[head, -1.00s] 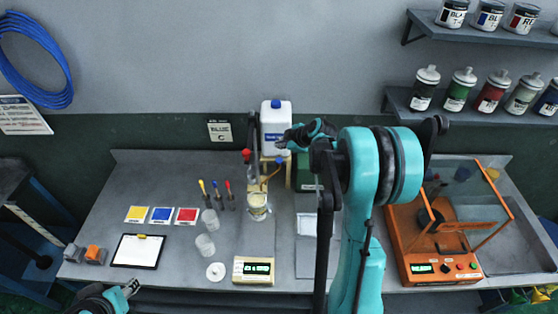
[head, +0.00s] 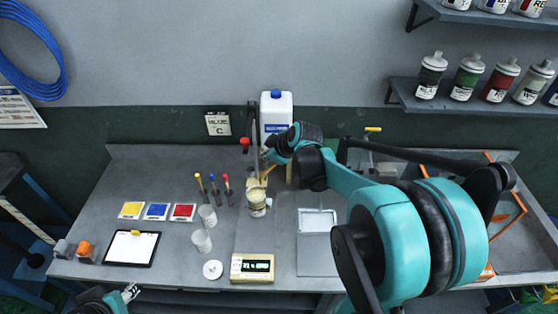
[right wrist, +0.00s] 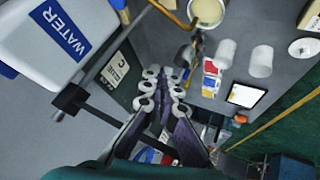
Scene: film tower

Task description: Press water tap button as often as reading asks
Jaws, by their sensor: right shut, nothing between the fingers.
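The white water jug (head: 276,112) with a blue cap stands at the back of the bench; its WATER label (right wrist: 66,33) shows in the right wrist view. In front of it are a brass spout (head: 267,171) and a red knob (head: 245,142) beside a dark post. A cup (head: 257,205) with pale contents stands below the spout. The scale (head: 252,268) has a lit green display, too small to read. My right gripper (head: 269,156) is shut and empty, close to the spout; contact cannot be told. It also shows in the right wrist view (right wrist: 165,92). My left gripper (head: 131,292) is low left.
Clear cups (head: 201,240) and a white lid (head: 212,270) stand left of the scale. My right arm hides much of the orange-framed case (head: 507,209) at right.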

